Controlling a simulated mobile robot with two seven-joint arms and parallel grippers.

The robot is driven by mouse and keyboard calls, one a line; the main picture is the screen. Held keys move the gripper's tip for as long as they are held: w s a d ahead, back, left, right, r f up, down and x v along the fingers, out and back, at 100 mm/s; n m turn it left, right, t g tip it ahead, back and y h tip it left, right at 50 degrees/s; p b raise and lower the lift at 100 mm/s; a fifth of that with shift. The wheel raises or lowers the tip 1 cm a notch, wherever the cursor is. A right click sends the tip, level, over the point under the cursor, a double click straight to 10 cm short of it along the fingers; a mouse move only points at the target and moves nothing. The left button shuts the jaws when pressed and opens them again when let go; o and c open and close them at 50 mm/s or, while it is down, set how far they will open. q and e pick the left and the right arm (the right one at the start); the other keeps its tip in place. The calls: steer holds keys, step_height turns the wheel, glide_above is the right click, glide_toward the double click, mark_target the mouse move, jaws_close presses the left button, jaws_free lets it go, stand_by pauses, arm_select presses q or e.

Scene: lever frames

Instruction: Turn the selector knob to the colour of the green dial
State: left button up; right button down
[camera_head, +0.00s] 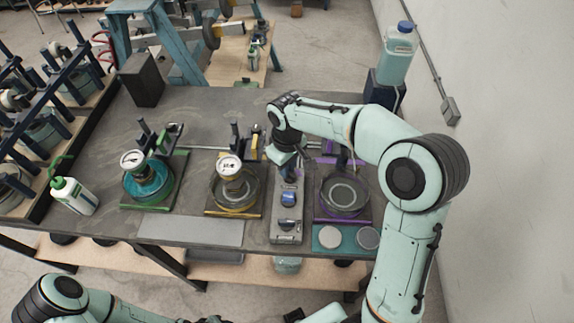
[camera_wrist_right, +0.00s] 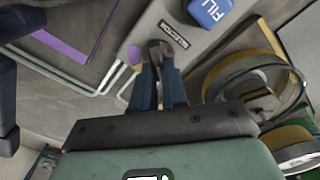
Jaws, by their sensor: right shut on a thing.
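The selector panel (camera_head: 286,225) is a grey upright strip on the bench between the yellow and purple stations. My right gripper (camera_head: 288,172) reaches down to its far end. In the right wrist view my right gripper (camera_wrist_right: 160,85) is shut on the dark selector knob (camera_wrist_right: 160,48), beside the "SELECTOR" label; the fingers hide part of the knob. The green dial (camera_head: 133,160) is a round white gauge at the green-framed station on the left. My left gripper is not visible.
A blue "FILL" button (camera_wrist_right: 210,11) sits close to the knob. The yellow station (camera_head: 235,190) has a bowl and gauge; the purple station (camera_head: 344,193) has a bowl. A white bottle (camera_head: 73,194) with green top stands left. A grey plate (camera_head: 190,231) lies in front.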

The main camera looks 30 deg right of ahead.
steer(key=c, duration=1.2)
jaws_free()
steer(key=shift+o, duration=0.2)
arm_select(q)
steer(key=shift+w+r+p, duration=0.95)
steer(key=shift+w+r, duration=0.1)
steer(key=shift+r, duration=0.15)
arm_select(e)
step_height(320, 180, up, 13)
steer(key=shift+r, duration=0.2)
